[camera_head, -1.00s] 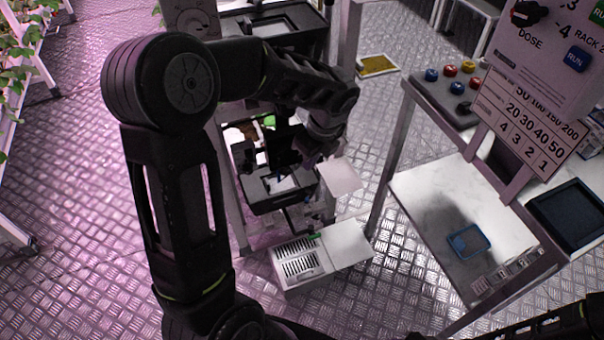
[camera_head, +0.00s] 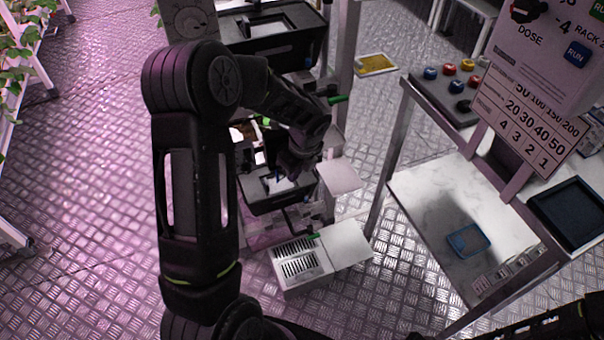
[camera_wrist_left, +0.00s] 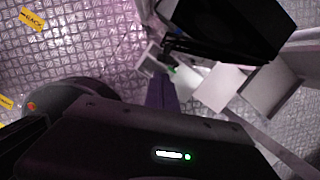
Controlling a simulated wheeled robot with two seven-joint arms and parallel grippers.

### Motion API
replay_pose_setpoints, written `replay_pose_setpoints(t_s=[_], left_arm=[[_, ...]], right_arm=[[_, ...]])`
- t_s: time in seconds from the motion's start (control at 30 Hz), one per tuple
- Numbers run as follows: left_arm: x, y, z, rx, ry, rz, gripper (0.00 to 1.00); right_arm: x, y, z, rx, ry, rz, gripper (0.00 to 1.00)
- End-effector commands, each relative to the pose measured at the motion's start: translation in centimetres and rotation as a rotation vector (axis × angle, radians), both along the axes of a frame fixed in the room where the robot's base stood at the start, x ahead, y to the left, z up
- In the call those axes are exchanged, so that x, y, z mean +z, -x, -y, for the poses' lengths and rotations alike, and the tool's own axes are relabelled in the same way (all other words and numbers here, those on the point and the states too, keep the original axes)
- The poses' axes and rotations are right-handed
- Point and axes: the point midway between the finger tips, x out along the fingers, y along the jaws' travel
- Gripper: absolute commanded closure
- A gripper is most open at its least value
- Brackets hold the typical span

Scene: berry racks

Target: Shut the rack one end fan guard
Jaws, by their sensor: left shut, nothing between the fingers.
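A low white box with dark vent slots (camera_head: 297,262) stands at the foot of the rack in the head view. A flat white panel (camera_head: 347,243) sticks out from its right side, with a small green tab near their joint; this looks like the fan guard, swung open. A second white panel (camera_head: 339,176) stands higher. My left gripper (camera_head: 288,168) is above and behind the box, in front of the black tray, apart from the panel; its tips are hard to make out. In the left wrist view its shut fingers (camera_wrist_left: 162,93) point towards white panels (camera_wrist_left: 222,87). My right gripper is out of view.
Black trays (camera_head: 268,42) fill the rack frame. A green handle (camera_head: 338,99) juts out beside my forearm. A white bench (camera_head: 440,195) with a blue dish (camera_head: 468,241) stands to the right. A yellow tray (camera_head: 377,64) lies behind.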

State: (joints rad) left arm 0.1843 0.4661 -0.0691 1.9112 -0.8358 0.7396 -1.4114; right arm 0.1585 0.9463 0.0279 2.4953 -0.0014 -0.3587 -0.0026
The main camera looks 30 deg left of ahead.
Motion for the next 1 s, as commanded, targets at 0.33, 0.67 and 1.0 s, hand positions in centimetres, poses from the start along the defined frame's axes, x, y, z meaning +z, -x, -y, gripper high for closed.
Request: replay_pose_setpoints(t_s=[0.33,0.67,1.0], left_arm=[[0.0,-0.2,-1.0,-0.001,0.001,0.000,1.00],[0.6,0.1,-2.5,-0.103,0.000,-0.002,1.00],[0.2,-0.3,-6.2,-0.319,0.000,0.001,1.00]], right_arm=[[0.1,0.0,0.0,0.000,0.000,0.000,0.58],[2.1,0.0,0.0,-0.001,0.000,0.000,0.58],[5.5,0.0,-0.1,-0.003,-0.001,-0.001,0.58]])
